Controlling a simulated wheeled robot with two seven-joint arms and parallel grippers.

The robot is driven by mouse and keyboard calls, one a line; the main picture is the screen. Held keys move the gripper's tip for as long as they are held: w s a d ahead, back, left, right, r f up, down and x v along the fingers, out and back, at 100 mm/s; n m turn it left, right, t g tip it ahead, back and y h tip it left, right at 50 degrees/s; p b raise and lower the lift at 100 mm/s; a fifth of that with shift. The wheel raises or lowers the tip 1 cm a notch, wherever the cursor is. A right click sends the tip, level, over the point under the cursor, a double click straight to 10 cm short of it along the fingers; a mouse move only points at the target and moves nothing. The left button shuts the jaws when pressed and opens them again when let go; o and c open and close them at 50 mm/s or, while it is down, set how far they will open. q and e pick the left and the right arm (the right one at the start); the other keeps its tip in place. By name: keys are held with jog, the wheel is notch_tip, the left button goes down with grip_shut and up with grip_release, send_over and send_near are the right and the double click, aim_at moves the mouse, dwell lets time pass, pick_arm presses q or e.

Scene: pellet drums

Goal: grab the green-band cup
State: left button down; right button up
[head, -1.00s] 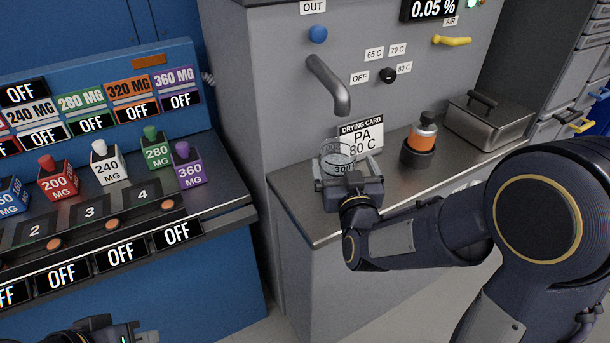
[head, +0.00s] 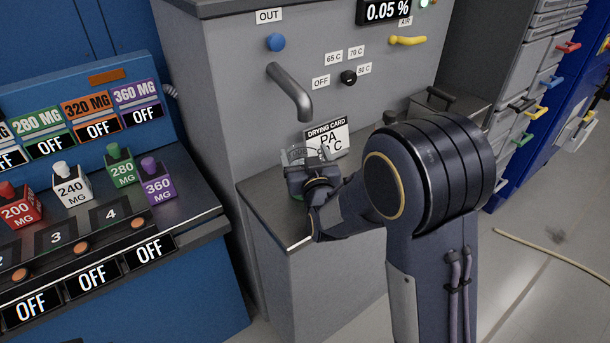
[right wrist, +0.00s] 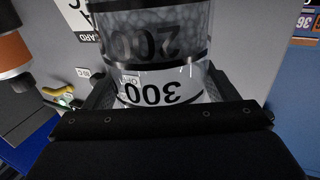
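A clear cup (head: 296,155) with black markings stands below the metal spout at the grey machine. In the right wrist view the cup (right wrist: 160,75) shows black bands, the numbers 200 and 300, and pale pellets inside. A small bit of green shows low beside the gripper in the head view; the band itself is mostly hidden. My right gripper (head: 309,178) has its fingers on both sides of the cup, seemingly touching it. I cannot tell whether the cup is clear of the counter. My left gripper is out of view.
The spout (head: 290,92) hangs just above. A drying card (head: 327,138) stands behind the cup. An orange bottle (right wrist: 12,50) shows in the wrist view, and a metal box (head: 450,110) sits to the right. Blue dosing bench (head: 190,290) with several coloured blocks is at left.

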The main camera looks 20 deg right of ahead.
jog(key=shift+r, duration=0.1)
jog(key=c, duration=1.3)
